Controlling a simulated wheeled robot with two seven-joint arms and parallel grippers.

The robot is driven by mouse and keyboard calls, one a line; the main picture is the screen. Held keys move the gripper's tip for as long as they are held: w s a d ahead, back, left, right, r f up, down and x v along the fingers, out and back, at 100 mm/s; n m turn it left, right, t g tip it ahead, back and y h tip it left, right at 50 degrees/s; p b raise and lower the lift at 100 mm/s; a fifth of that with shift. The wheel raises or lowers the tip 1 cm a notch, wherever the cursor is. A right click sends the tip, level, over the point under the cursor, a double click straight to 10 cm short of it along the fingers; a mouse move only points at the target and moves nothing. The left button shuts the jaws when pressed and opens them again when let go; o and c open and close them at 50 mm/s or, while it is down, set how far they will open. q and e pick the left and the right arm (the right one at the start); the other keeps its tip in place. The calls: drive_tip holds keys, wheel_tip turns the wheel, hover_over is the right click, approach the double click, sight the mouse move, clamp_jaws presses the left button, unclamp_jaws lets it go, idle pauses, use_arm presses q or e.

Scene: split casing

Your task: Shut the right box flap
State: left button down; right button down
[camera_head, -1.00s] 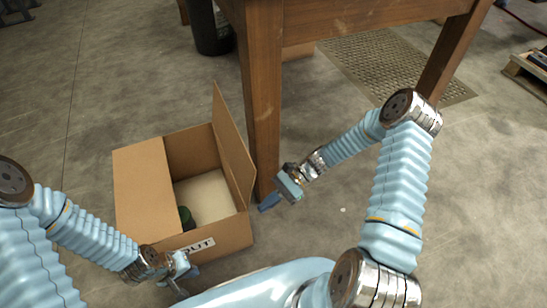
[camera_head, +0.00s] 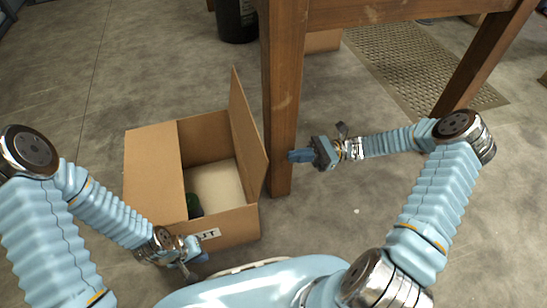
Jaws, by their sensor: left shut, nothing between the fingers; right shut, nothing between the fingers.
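The cardboard box (camera_head: 229,228) stands on the floor at left centre, with a label on its front wall. Its left flap (camera_head: 153,172) lies folded over the left part of the opening. Its right flap (camera_head: 246,135) stands up, roughly upright. My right gripper (camera_head: 291,156) is shut and empty, to the right of the right flap and in front of the table leg, apart from the flap as far as I can tell. My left gripper (camera_head: 190,276) is shut and empty, low at the box's front left corner.
A wooden table leg (camera_head: 283,90) rises close to the right of the box. Inside the box are a dark green object (camera_head: 194,205) and a pale surface (camera_head: 219,184). A black bin (camera_head: 236,20) stands behind. Floor to the right is clear near a metal grate (camera_head: 415,65).

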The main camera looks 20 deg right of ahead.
sight(262, 160)
drive_tip(key=x, duration=0.7)
